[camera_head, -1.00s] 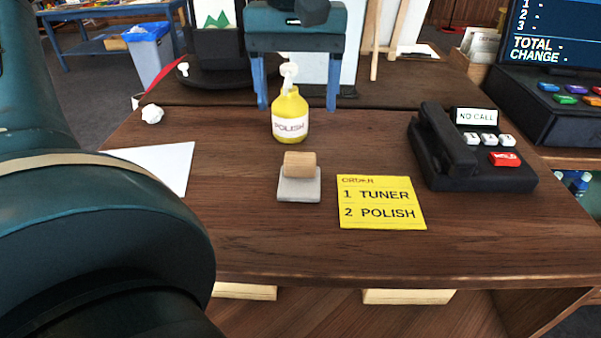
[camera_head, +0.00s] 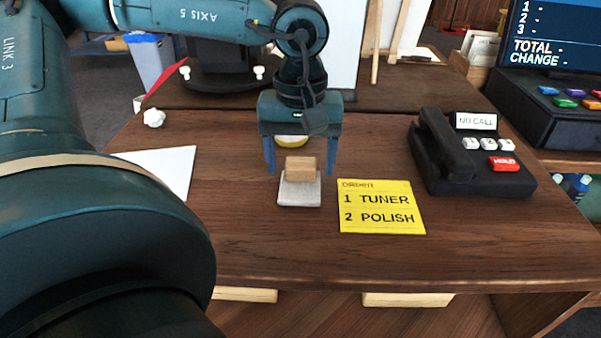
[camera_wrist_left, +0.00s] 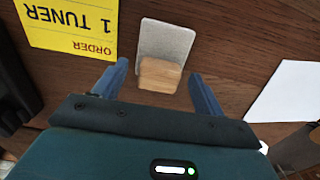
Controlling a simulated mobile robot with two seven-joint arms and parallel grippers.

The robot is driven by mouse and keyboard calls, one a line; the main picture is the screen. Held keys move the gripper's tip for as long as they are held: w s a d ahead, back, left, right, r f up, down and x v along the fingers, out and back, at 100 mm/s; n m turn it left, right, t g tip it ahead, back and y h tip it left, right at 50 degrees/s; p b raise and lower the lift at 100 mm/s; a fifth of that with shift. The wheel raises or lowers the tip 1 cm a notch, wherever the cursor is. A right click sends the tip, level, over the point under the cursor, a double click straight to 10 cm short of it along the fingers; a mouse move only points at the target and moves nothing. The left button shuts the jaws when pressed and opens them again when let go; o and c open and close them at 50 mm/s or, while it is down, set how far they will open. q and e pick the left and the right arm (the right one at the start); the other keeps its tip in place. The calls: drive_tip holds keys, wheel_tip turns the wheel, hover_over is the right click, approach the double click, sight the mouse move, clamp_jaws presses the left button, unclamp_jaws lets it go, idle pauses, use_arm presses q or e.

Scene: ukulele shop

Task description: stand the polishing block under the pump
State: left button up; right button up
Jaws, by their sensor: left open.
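The polishing block (camera_head: 299,188) lies on the wooden counter, a pale grey pad with a wooden handle on top. It also shows in the left wrist view (camera_wrist_left: 166,47). My left gripper (camera_head: 300,172) is open, its blue fingers to either side of the wooden handle. My right gripper is not in view.
A yellow order note (camera_head: 381,207) lies right of the block, and a black telephone (camera_head: 467,155) stands farther right. White paper (camera_head: 165,170) and a crumpled paper ball (camera_head: 154,117) lie at left. The counter in front of the block is clear.

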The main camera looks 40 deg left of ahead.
use_arm(q)
drive_tip(key=shift+c, duration=0.3)
drive_tip(key=c, duration=1.1)
